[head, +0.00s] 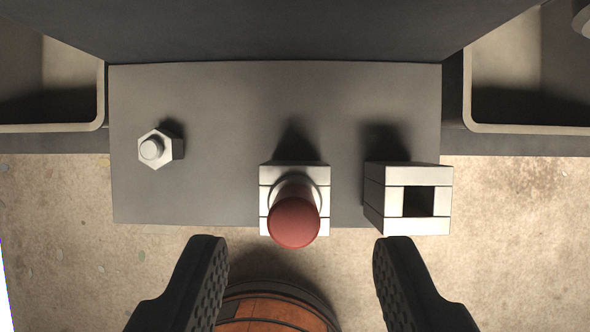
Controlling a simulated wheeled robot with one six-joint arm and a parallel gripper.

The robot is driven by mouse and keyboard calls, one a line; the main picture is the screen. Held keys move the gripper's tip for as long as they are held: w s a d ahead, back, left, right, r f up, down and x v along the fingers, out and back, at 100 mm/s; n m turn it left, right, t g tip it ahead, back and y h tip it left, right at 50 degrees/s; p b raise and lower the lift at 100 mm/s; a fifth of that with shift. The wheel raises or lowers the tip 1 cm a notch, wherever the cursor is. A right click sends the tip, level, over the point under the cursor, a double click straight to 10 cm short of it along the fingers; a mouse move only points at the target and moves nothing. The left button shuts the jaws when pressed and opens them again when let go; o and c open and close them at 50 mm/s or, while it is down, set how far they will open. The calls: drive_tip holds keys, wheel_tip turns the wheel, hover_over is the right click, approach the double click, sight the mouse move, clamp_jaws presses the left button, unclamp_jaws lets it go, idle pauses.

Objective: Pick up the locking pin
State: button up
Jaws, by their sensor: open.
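The locking pin is most likely the part with the red rounded knob (296,216), which stands out from a pale square block (265,188) on a grey plate. It is near the middle of the view. My gripper (300,250) is open and empty, its two dark ridged fingers spread wide at the bottom of the view. The red knob lies beyond the fingertips, between their lines and a little left of centre. The fingers touch nothing. The lower part of the pin is hidden inside its block.
A hex bolt (155,148) sits on the grey plate (230,110) at left. A pale block with a square hole (408,200) stands right of the pin. Trays flank the plate at left (100,90) and right (530,128). A round wooden-looking thing (270,312) shows below, between the fingers.

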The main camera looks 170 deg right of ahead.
sight(293, 228)
drive_tip(key=shift+s+x, duration=0.15)
drive_tip(key=shift+x, duration=1.2)
drive_tip(key=shift+s+x, duration=0.1)
drive_tip(key=shift+x, duration=1.25)
clamp_jaws()
wheel_tip(293, 228, up, 7)
drive_tip(key=shift+f, duration=0.1)
drive_tip(key=s+d, duration=0.2)
drive_tip(key=s, duration=0.6)
drive_tip(key=s+d, duration=0.3)
drive_tip(key=s, duration=0.6)
drive_tip(key=shift+s, duration=0.15)
drive_tip(key=shift+d, duration=0.1)
